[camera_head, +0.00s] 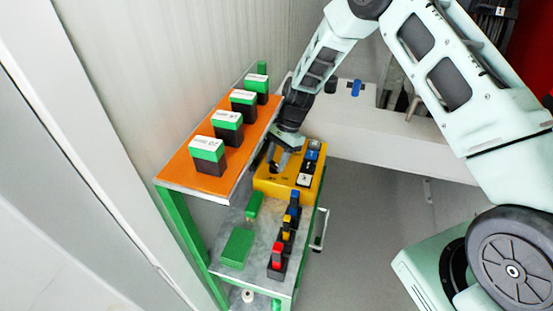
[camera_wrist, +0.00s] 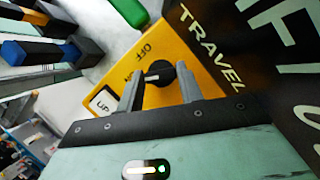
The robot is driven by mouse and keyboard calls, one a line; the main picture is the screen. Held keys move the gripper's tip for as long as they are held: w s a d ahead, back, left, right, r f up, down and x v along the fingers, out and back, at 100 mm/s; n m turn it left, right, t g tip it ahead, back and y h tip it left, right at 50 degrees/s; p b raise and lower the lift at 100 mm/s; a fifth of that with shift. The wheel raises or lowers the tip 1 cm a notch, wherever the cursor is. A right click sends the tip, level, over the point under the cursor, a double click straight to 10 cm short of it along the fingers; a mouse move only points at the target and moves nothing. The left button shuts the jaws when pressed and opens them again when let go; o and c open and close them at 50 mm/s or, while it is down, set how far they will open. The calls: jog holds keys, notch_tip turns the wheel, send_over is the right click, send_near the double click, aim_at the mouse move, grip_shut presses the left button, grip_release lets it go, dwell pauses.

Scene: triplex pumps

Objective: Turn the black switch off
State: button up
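The black switch (camera_wrist: 159,71) is a round knob with a lighter pointer bar on a yellow control box (camera_wrist: 187,47). "Off" is printed on the box above the knob and "ON" to its left, partly covered by a finger. My gripper (camera_wrist: 161,76) is open, with one finger on each side of the knob; I cannot tell whether either finger touches it. In the head view the yellow box (camera_head: 262,183) stands on the grey shelf, with my gripper (camera_head: 282,156) over its left part. The knob cannot be made out clearly there.
A white "UP" button (camera_wrist: 103,101) lies close to my left finger. An orange upper shelf (camera_head: 176,179) with several green-and-black blocks stands left of my wrist. Red, yellow and blue-topped parts (camera_head: 278,256) and a green block (camera_head: 237,248) lie on the grey shelf. Open floor (camera_head: 360,230) is at right.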

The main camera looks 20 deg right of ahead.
jog(key=shift+m, duration=0.3)
jog(key=m+t+b, duration=0.1)
jog(key=m, duration=0.2)
jog(key=m+t+b, duration=0.1)
jog(key=m, duration=0.2)
jog(key=shift+s+t, duration=0.15)
jog(key=shift+t, duration=0.15)
jog(key=m+t, duration=0.1)
jog(key=m, duration=0.1)
jog(key=m+t+b, duration=0.1)
jog(key=m, duration=0.2)
jog(key=shift+s+b, duration=0.1)
jog(key=shift+b, duration=0.2)
jog(key=shift+m+h, duration=0.3)
jog(key=o, duration=0.7)
jog(key=shift+r, duration=0.15)
jog(key=v, duration=1.7)
jog(key=shift+r, duration=0.1)
